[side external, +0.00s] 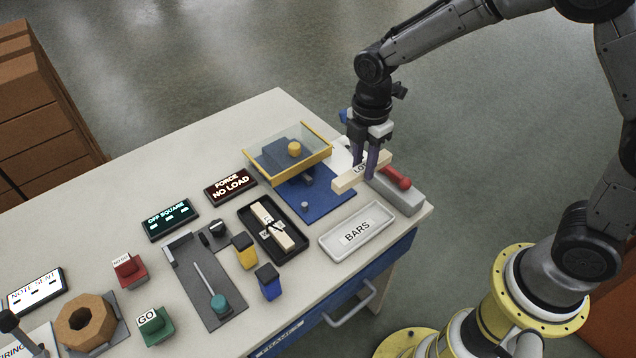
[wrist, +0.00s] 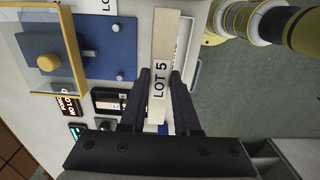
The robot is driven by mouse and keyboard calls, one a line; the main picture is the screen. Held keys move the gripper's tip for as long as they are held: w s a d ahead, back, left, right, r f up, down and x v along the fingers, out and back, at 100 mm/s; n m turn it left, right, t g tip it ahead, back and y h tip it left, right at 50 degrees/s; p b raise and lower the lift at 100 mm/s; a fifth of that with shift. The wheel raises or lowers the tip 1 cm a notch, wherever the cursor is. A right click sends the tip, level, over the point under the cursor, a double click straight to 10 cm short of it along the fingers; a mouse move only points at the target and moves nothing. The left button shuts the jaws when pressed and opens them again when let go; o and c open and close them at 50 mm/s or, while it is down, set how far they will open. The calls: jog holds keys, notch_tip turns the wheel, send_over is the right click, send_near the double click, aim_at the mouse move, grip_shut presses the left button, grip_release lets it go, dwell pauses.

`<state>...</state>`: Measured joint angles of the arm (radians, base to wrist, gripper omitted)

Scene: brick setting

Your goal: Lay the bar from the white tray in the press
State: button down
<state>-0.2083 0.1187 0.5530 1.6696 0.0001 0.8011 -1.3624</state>
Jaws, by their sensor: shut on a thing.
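My gripper (side external: 366,160) is shut on a pale bar (side external: 346,184), holding it across the fingers above the table's right end. In the wrist view the bar (wrist: 164,35) reads "LOT 5" and sticks out beyond the fingertips (wrist: 160,76). The white tray (side external: 384,219), labelled "BARS", looks empty, in front of the bar. The press (side external: 318,200) has a blue base and a yellow-framed clear guard (side external: 290,162) over a dark block with a yellow knob; it stands left of my gripper. The press also shows in the wrist view (wrist: 102,60).
A grey block with a red handle (side external: 396,178) is close right of the bar. A black tray (side external: 292,246) holds pale pieces. A display (side external: 231,187) reads "FORCE NO LOAD"; another (side external: 170,219) reads "OFF SQUARE". Yellow and blue posts (side external: 268,281), a slide plate and buttons lie left.

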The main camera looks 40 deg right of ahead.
jog(key=w+f, duration=0.3)
jog(key=w, duration=0.1)
jog(key=w+a+f, duration=0.1)
jog(key=w+f, duration=0.2)
jog(key=w+a+f, duration=0.1)
jog(key=w+f, duration=0.2)
jog(key=w, duration=0.1)
jog(key=shift+w+a+f, duration=0.1)
jog(key=shift+w+a, duration=0.15)
jog(key=shift+w, duration=0.1)
jog(key=shift+f, duration=1.45)
jog(key=shift+f, duration=0.35)
jog(key=shift+f, duration=0.25)
jog(key=c, duration=0.6)
grip_release()
jog(key=shift+c, duration=0.2)
jog(key=shift+r, duration=0.1)
